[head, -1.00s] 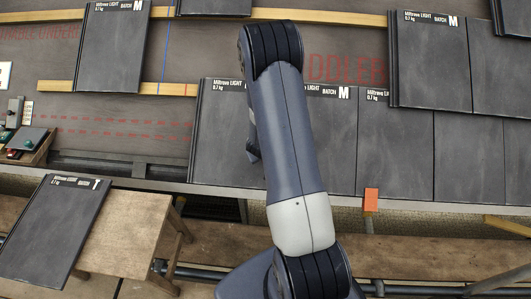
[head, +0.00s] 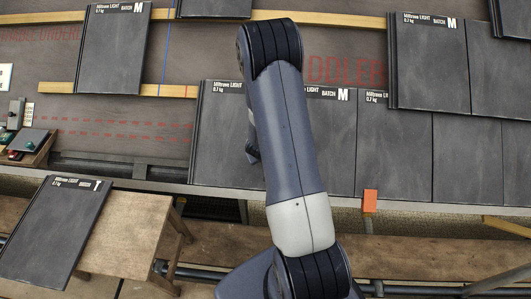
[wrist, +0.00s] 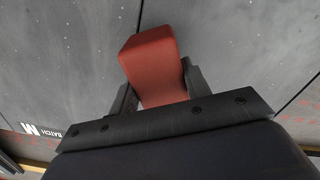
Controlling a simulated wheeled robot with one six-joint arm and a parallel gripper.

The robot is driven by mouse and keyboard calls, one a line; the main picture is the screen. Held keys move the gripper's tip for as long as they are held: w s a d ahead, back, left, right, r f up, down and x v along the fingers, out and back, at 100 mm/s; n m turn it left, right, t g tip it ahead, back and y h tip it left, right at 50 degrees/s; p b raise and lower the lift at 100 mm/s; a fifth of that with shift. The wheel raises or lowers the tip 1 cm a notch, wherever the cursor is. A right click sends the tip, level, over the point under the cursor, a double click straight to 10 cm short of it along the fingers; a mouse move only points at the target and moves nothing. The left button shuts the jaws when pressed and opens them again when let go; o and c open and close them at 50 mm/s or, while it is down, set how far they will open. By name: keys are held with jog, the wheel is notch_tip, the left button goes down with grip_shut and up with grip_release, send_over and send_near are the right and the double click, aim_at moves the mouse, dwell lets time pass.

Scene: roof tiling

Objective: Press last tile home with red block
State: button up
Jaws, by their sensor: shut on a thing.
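My gripper (wrist: 158,82) is shut on the red block (wrist: 150,62), which sticks out past the fingers in the wrist view. A grey tile surface (wrist: 70,60) fills the background behind it; whether the block touches it I cannot tell. In the head view my arm hides the block and most of the gripper; only a dark tip (head: 252,154) shows left of the arm. It is over the leftmost tile (head: 218,145) of the lower row, which lies beside its neighbour (head: 335,150), partly hidden by the arm.
More lower-row tiles (head: 400,155) run right, with upper tiles (head: 430,60) overlapping them. A loose tile (head: 50,230) lies on a wooden stool (head: 125,235) at lower left. An orange piece (head: 370,201) is at the eave. Bare underlay (head: 120,125) lies left of the row.

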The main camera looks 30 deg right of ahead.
jog(key=shift+p+v, duration=2.1)
jog(key=shift+v, duration=1.6)
jog(key=w+a+r+p, duration=0.1)
jog(key=a+r+p, duration=0.5)
jog(key=a+r, duration=0.6)
jog(key=shift+w+a+r+p, duration=0.3)
jog(key=shift+w+a+r, duration=0.05)
jog(key=shift+r, duration=0.25)
jog(key=shift+f, duration=0.1)
